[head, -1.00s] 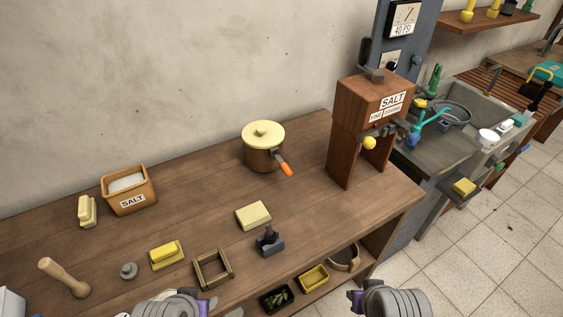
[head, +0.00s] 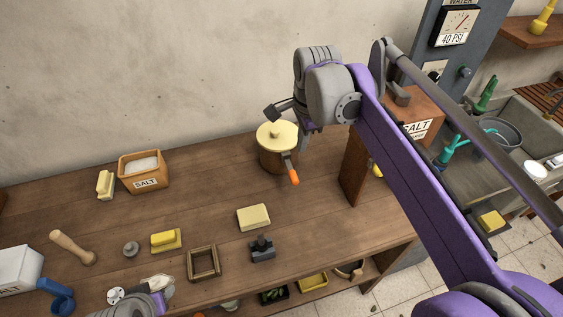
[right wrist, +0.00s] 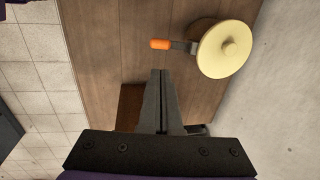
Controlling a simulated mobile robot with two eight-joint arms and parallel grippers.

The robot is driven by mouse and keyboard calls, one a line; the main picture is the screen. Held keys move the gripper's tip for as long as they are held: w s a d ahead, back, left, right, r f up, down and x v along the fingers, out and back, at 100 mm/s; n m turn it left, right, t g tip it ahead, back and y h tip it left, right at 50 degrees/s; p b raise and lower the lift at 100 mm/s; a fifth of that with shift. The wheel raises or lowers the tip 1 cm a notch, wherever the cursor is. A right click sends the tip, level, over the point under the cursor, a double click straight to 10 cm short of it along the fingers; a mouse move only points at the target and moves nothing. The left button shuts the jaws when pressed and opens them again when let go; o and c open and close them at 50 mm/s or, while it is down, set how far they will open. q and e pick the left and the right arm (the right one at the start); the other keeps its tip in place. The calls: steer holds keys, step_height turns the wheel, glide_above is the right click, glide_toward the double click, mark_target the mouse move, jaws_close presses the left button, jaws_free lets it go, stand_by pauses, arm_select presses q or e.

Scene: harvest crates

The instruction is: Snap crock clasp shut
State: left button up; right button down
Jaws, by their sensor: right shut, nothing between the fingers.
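The brown crock (head: 277,159) stands upright on the wooden bench near the wall, with a round cream lid (head: 278,136) seated on top. Its clasp lever (head: 294,177) has an orange end and sticks out and down from the front right side. In the right wrist view the lid (right wrist: 224,50) is at upper right, and the orange clasp end (right wrist: 160,44) points left. My right gripper (head: 304,144) is shut and empty, just right of the crock in the picture; its fingers (right wrist: 161,74) appear apart from the clasp. My left gripper is not visible.
A salt box (head: 144,183), yellow block (head: 166,240), pale block (head: 253,217) and wooden frame (head: 204,263) lie on the bench.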

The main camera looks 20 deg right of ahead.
glide_toward(295, 176)
steer(key=f, duration=0.3)
steer(key=w+f, duration=0.1)
steer(key=f, duration=0.2)
steer(key=shift+w+f, duration=0.2)
steer(key=shift+f, duration=0.15)
steer(key=shift+b, duration=0.35)
